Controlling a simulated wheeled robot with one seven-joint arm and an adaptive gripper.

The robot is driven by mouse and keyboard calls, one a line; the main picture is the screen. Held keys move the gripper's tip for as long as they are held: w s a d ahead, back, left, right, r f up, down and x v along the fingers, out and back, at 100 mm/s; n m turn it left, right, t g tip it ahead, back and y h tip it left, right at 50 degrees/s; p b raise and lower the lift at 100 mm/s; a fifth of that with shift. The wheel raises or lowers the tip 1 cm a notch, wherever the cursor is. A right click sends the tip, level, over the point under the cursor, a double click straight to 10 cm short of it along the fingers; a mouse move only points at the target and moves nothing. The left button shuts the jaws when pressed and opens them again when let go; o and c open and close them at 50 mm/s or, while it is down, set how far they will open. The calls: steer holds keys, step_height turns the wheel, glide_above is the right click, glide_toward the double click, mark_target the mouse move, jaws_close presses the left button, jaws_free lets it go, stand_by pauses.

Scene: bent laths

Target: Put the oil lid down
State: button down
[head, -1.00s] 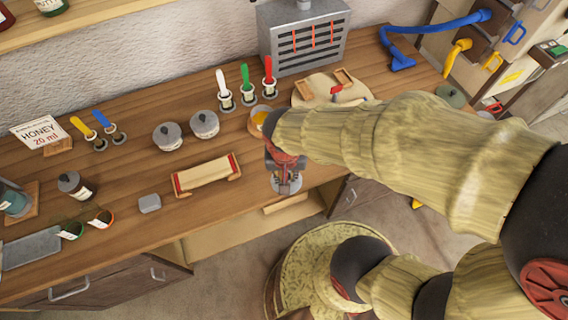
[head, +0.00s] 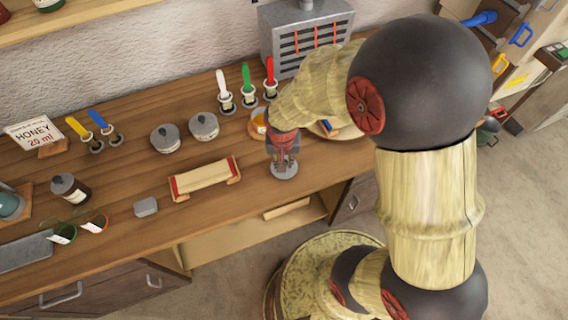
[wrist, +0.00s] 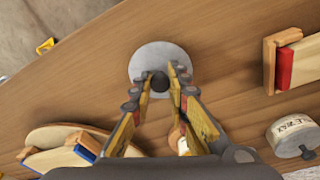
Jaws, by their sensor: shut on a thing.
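The oil lid, a round grey disc with a dark knob, shows under my gripper in the wrist view (wrist: 150,57) and near the counter's front edge in the head view (head: 285,173). My gripper points down with its fingers shut on the knob in the wrist view (wrist: 160,80); it also shows in the head view (head: 284,152). The disc is level or nearly so. I cannot tell whether it touches the wooden counter (head: 135,175) or hangs just above it.
A cream and red holder (head: 205,178) stands left of the lid. Two grey-lidded jars (head: 204,125) (head: 165,138) stand behind it. An amber-filled dish (head: 258,122) is close behind my gripper. A round board (head: 345,130) lies to the right, partly hidden by my arm.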

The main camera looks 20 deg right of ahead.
steer(key=shift+f, duration=0.45)
steer(key=shift+f, duration=0.15)
steer(key=c, duration=1.7)
jaws_free()
